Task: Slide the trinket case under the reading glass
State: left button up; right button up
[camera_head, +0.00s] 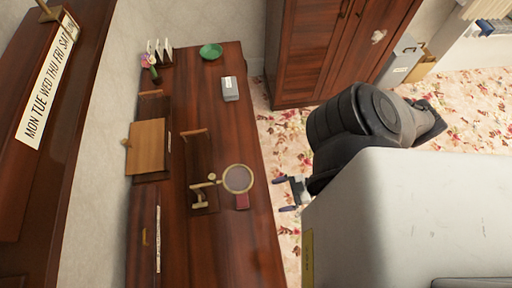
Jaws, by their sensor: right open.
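The reading glass (238,179) is a round lens in a brass frame on a brass stand on the dark wooden desk. My left gripper is not in view.
A grey box with a white label (230,89) and a green bowl (211,51) stand toward the desk's far end. A wooden box (147,147) sits at the left. The desk (205,110) is mostly clear between. A wardrobe (325,50) stands beyond.

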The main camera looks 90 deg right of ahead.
aim_at(246, 198)
jog(key=shift+s+d+r+t+h, duration=0.25)
jog(key=shift+s+d+t+h, duration=0.05)
jog(key=shift+s+d+t, duration=0.4)
jog(key=shift+w, duration=0.1)
jog(key=x, duration=1.3)
jog(key=shift+w+a+b, duration=0.1)
jog(key=shift+w+b, duration=0.2)
jog(key=shift+w, duration=0.05)
jog(key=c, duration=1)
